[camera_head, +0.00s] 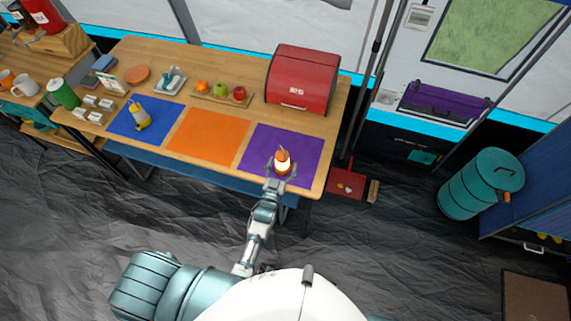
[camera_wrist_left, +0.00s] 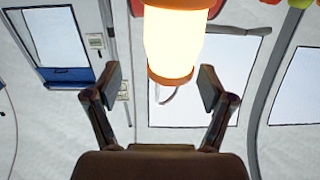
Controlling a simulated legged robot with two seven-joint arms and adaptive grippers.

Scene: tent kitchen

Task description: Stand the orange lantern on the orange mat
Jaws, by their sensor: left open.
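The orange lantern (camera_head: 283,163), with a glowing white middle, stands on the purple mat (camera_head: 306,143) at the table's front right. The orange mat (camera_head: 209,134) lies bare just to its left. My left gripper (camera_head: 279,170) is at the lantern, reaching in from the front edge of the table. In the left wrist view, my left gripper (camera_wrist_left: 160,82) is open, with a finger to each side of the lantern (camera_wrist_left: 174,40) and gaps between. My right gripper is not in view.
A blue mat (camera_head: 122,119) with a yellow lantern-like item (camera_head: 141,119) lies left of the orange mat. A red bread box (camera_head: 301,80) stands behind the purple mat. A board with fruit (camera_head: 220,93) sits behind the orange mat.

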